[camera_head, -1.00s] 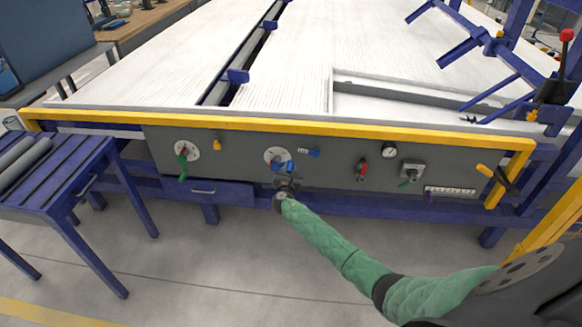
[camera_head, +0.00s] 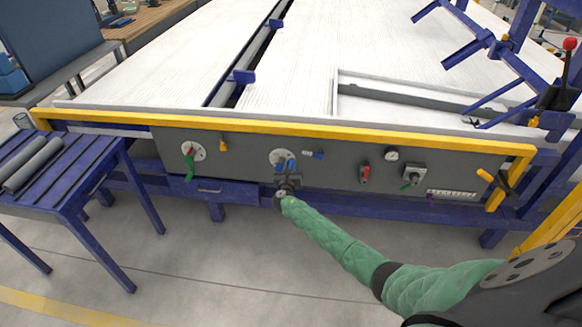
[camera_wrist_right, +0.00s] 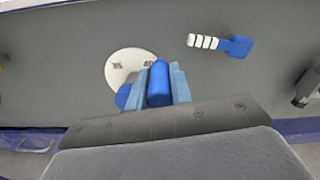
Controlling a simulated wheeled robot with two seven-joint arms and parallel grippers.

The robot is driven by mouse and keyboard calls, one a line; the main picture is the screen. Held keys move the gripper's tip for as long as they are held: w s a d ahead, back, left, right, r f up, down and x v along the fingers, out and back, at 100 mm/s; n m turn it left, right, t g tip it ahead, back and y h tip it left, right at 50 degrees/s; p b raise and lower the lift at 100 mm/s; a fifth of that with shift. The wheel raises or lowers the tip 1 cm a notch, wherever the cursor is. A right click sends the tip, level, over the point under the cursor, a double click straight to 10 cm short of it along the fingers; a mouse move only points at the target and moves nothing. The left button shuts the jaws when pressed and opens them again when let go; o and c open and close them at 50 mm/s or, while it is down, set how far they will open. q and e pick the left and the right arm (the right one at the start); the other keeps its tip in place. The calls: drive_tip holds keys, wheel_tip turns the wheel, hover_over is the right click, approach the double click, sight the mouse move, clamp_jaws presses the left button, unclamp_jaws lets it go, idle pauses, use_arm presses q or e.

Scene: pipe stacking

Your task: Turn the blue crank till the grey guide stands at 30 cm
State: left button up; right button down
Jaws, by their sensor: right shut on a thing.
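The blue crank (camera_head: 282,166) sits on a white round dial (camera_head: 276,157) on the grey front panel. In the right wrist view its blue handle (camera_wrist_right: 159,84) stands between the two fingers, with the dial (camera_wrist_right: 121,70) behind and to the left. The dial's numbers are too small to read surely. My right gripper (camera_head: 290,169) is shut on the crank's handle. A long grey bar (camera_head: 410,97), which may be the grey guide, lies on the white table top at the right. Its position in cm cannot be read. My left gripper is not in view.
A yellow rail (camera_head: 330,132) runs above the panel.

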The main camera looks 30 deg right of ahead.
drive_tip(key=shift+a, duration=0.1)
drive_tip(key=c, duration=1.3)
unclamp_jaws()
drive_tip(key=shift+o, duration=0.2)
drive_tip(key=shift+s, duration=0.1)
drive_tip(key=shift+s+a+f, duration=0.15)
drive_tip(key=shift+s+a, duration=0.1)
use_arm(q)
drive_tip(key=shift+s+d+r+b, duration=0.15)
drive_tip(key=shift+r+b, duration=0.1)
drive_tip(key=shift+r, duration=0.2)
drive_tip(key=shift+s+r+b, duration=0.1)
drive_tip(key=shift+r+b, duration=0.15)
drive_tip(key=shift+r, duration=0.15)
use_arm(e)
drive_tip(key=v, duration=0.7)
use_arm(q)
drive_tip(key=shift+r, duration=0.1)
